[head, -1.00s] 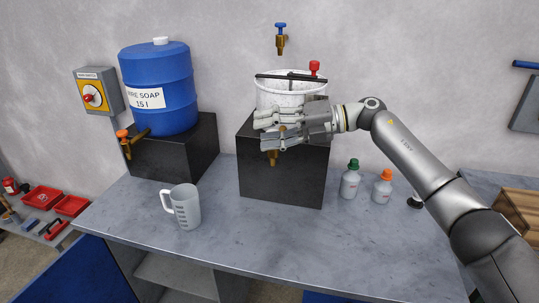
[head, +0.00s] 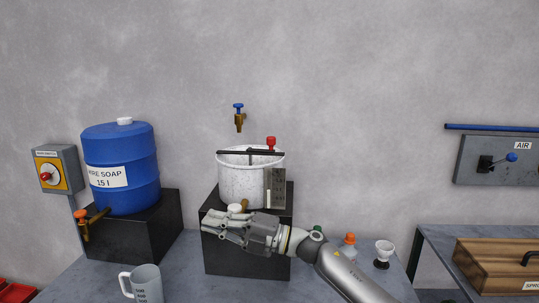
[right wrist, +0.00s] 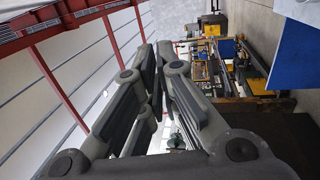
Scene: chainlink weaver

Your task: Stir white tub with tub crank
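The white speckled tub (head: 235,188) stands on a black block in the middle of the head view. The tub crank, a dark bar (head: 247,152), lies across its rim, with an upright red knob (head: 271,142) at the back right. My right gripper (head: 209,229) is in front of the block, below the tub and well below the crank, pointing left. It hides part of the tub's tap, whose pale handle (head: 236,208) shows above the fingers. In the right wrist view, its fingertips (right wrist: 155,66) come together with nothing seen between them. My left gripper is out of view.
A blue soap drum (head: 120,160) with an orange-handled tap stands on a black block at left. A measuring jug (head: 146,283) is at the front left. An orange-capped bottle (head: 348,241) and white cup (head: 384,251) are at right. A blue-handled wall tap (head: 238,117) hangs above the tub.

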